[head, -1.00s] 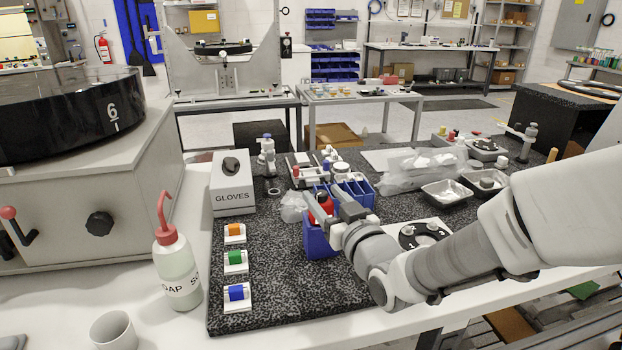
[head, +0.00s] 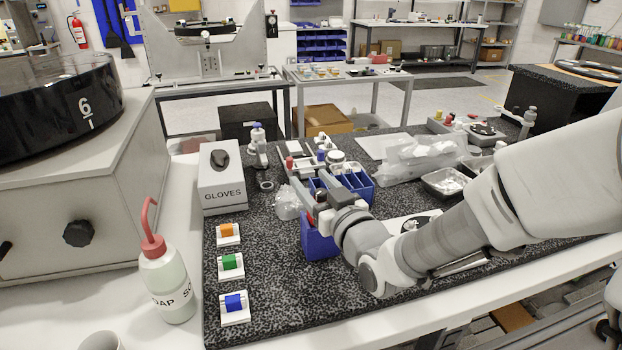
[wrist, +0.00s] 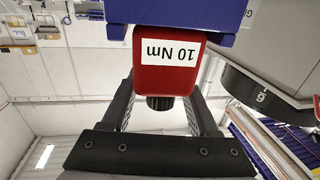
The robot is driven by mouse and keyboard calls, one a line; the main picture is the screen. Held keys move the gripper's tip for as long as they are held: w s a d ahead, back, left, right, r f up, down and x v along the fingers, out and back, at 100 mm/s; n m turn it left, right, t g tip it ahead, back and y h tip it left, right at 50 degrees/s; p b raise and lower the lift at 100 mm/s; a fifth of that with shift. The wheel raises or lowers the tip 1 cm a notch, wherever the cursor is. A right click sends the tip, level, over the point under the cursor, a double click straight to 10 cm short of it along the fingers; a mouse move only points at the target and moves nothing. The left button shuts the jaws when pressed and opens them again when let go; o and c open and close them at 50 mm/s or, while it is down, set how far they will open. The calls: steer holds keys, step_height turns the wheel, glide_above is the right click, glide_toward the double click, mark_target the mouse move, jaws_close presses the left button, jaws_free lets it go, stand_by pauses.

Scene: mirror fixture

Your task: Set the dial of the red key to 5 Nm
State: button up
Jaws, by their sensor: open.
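The red key (wrist: 165,84) shows in the wrist view, its white label (wrist: 170,52) reading 10 Nm upside down. A black ribbed dial (wrist: 160,103) is at its end. Its other end meets a blue holder (wrist: 180,12), which stands on the speckled slab in the head view (head: 317,238). My gripper (wrist: 160,92) is open, one finger on each side of the dial, with gaps showing. In the head view my gripper (head: 308,194) is over the blue holder and hides most of the key. No dial marking is readable.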

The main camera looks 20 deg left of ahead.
jaws_close()
stand_by(0.3)
steer(key=shift+n+g+y, duration=0.5)
steer(key=shift+y, duration=0.1)
steer(key=n+g+y+p, duration=0.1)
steer(key=n+g, duration=0.1)
steer(key=s+n+g+y+p, duration=0.1)
steer(key=g+y+p, duration=0.1)
steer(key=g, duration=0.1)
steer(key=n+g+y+p, duration=0.1)
steer(key=n+g+p, duration=0.1)
steer(key=shift+s+a+r+n+g, duration=0.15)
steer(key=shift+a+r+n+g, duration=0.15)
steer(key=shift+a, duration=0.1)
steer(key=shift+s+a+f+n+g+y+p, duration=0.1)
steer(key=shift+s+n+g+y+p, duration=0.1)
steer(key=shift+n+g+p, duration=0.65)
steer(key=shift+s+d+f+n+g+y+p, duration=0.1)
steer(key=shift+s+n+g+y+p, duration=0.3)
steer(key=shift+g, duration=0.8)
steer(key=shift+a+f+n+g+h+p, duration=0.1)
steer(key=shift+n+g+p, duration=0.4)
steer(key=shift+n+g, duration=0.4)
steer(key=shift+s+r+n+g+p, duration=0.15)
steer(key=shift+n+g+p, duration=0.15)
steer(key=shift+g, duration=0.35)
steer(key=shift+s+f+n+g+p, duration=0.15)
steer(key=shift+n+g, duration=0.1)
steer(key=shift+g, duration=0.35)
steer(key=shift+r, duration=0.1)
